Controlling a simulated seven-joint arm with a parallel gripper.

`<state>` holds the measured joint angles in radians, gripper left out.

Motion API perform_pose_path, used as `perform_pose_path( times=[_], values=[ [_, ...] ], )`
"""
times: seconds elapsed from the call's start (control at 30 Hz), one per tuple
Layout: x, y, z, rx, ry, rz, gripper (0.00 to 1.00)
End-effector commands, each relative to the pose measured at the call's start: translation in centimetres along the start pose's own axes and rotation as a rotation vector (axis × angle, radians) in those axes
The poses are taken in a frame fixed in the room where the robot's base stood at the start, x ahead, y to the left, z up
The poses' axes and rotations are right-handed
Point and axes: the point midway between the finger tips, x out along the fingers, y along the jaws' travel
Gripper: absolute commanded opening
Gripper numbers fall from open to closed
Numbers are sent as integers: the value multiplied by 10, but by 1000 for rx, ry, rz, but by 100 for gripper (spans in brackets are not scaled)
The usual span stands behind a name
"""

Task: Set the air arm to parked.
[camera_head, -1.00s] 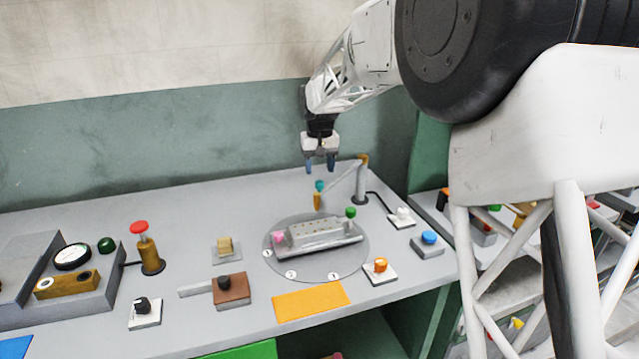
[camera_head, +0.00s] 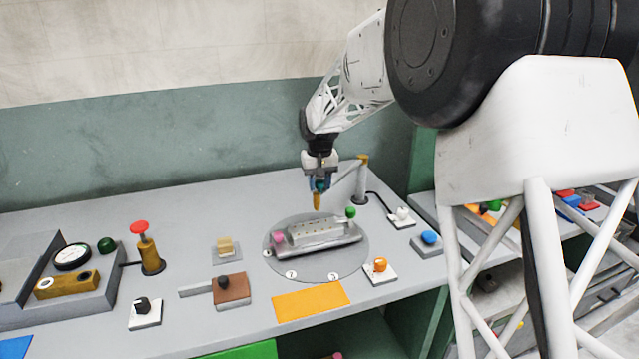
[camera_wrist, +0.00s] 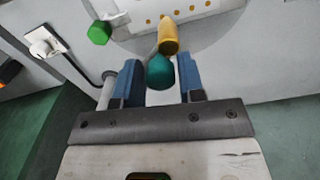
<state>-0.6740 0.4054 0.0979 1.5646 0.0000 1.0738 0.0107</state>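The air arm (camera_head: 343,178) is a thin grey bar on a post with an orange-brown cap, at the back right of the round plate. At its free end are a yellow nozzle (camera_head: 317,202) and a teal knob, which shows in the wrist view (camera_wrist: 160,72). The nozzle hangs over the back of the plate. My gripper (camera_head: 319,185) is lowered at the knob. In the wrist view its blue fingers (camera_wrist: 160,82) stand apart on either side of the knob, with a visible gap on each side.
The round plate (camera_head: 340,262) carries a grey mould with pink and green knobs. A white-knobbed switch (camera_head: 402,217), a blue button (camera_head: 429,238) and an orange-knobbed switch (camera_head: 380,268) stand to the right. A red-topped plunger (camera_head: 146,250) stands far left.

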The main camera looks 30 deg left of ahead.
Motion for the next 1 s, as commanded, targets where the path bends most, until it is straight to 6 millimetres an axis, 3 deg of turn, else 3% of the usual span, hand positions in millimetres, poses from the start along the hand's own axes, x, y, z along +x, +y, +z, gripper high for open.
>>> perform_pose_path(
  times=[0.03,0.23,0.67,1.0],
  values=[
    [0,0,0,0,0,0,28],
    [0,0,0,0,0,0,0],
    [-1,-7,-8,33,1,0,0],
    [0,-36,-44,192,1,0,0]
  ],
)
